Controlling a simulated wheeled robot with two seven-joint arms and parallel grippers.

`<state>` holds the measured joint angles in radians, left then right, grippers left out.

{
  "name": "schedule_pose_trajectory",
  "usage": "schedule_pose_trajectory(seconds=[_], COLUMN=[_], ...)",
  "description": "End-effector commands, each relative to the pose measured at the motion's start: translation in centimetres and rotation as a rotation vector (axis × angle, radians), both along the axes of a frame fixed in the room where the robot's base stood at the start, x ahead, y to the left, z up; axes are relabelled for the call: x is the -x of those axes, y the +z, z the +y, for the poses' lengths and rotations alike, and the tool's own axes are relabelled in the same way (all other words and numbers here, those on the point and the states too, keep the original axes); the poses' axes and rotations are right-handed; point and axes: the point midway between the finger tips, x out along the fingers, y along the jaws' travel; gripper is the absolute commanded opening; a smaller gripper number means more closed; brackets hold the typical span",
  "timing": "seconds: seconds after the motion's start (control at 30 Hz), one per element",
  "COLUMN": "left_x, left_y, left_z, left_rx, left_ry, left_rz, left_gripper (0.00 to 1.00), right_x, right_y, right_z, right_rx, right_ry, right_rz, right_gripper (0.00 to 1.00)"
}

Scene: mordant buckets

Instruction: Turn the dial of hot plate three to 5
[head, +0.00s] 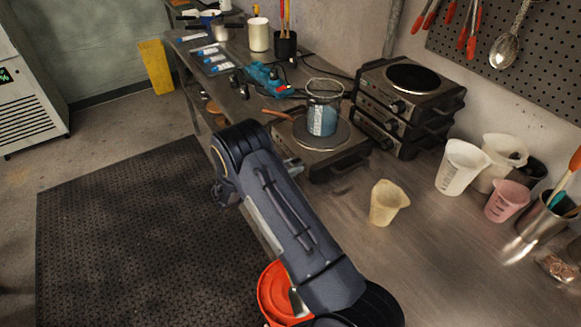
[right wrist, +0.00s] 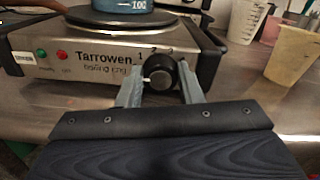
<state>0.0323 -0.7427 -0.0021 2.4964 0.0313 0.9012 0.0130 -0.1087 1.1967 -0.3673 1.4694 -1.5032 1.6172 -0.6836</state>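A hot plate (head: 347,158) with a dark ring stands on the steel bench. In the head view my right arm hides the dial. My left gripper is not in view.
A cream beaker (head: 388,203), white jugs (head: 461,167) and a pink beaker (head: 507,201) are on the right. A blue tool (head: 268,80) lies at the back left. Bare bench lies around the cream beaker.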

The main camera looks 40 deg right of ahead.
Motion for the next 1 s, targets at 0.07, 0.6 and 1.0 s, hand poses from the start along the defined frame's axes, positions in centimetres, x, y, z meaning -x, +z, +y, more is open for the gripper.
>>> schedule_pose_trajectory(seconds=[0.07,0.6,1.0], left_x=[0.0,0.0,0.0], left_y=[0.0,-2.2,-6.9], left_z=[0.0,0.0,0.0], left_rx=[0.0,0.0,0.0], left_ry=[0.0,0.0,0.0], left_rz=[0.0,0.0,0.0], left_gripper=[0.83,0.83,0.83], right_x=[0.0,0.0,0.1], right_y=[0.0,-0.4,-0.5], right_z=[0.0,0.1,0.1], right_rx=[0.0,0.014,0.053], right_ry=[0.0,0.001,0.001], right_rz=[0.0,-0.127,-0.481], right_gripper=[0.18,0.1,0.1])
